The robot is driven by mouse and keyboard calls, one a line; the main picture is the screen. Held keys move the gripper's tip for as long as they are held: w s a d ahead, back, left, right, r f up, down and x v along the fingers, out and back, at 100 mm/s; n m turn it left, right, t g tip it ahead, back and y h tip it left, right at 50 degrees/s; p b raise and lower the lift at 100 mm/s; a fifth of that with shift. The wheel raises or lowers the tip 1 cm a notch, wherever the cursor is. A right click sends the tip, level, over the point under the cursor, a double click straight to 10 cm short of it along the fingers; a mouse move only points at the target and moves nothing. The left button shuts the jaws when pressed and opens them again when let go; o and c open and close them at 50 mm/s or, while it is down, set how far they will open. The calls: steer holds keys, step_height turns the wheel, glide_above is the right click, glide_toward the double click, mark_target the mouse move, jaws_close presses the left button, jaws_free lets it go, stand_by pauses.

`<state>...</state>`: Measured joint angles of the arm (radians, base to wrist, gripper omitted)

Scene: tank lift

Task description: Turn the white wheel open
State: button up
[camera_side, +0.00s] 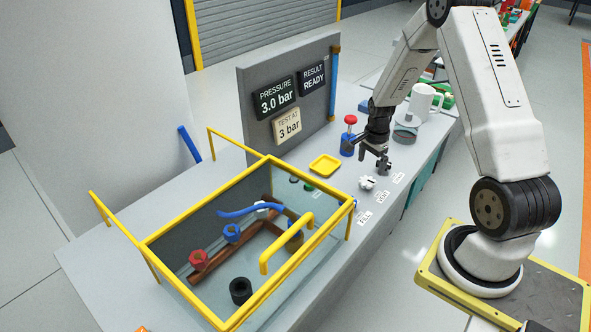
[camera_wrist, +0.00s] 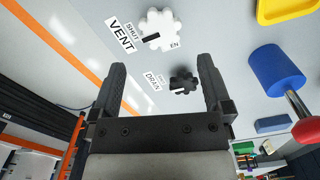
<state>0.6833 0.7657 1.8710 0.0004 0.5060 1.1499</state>
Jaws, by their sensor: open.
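The white wheel (camera_side: 367,183) is a small lobed knob on the grey bench, beside the VENT label. In the wrist view the white wheel (camera_wrist: 163,22) is beyond my fingertips, near the top. Its dark mark (camera_wrist: 151,38) lies close to the word SHUT; part of another word, ending in EN, shows at its other side. My gripper (camera_side: 375,163) points down above the bench, behind the white wheel and apart from it. It is open and empty (camera_wrist: 163,66). A black wheel (camera_wrist: 183,82) by the DRAIN label shows between the fingers.
A glass tank with a yellow frame (camera_side: 205,215) holds pipes and coloured fittings at the left. A yellow tray (camera_side: 325,166) and a blue post with a red knob (camera_side: 348,144) stand near my gripper. A grey panel (camera_side: 262,72) reads 3.0 bar and READY.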

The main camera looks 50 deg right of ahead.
mark_target(368, 179)
steer(key=shift+f, duration=3.15)
steer(key=c, duration=1.2)
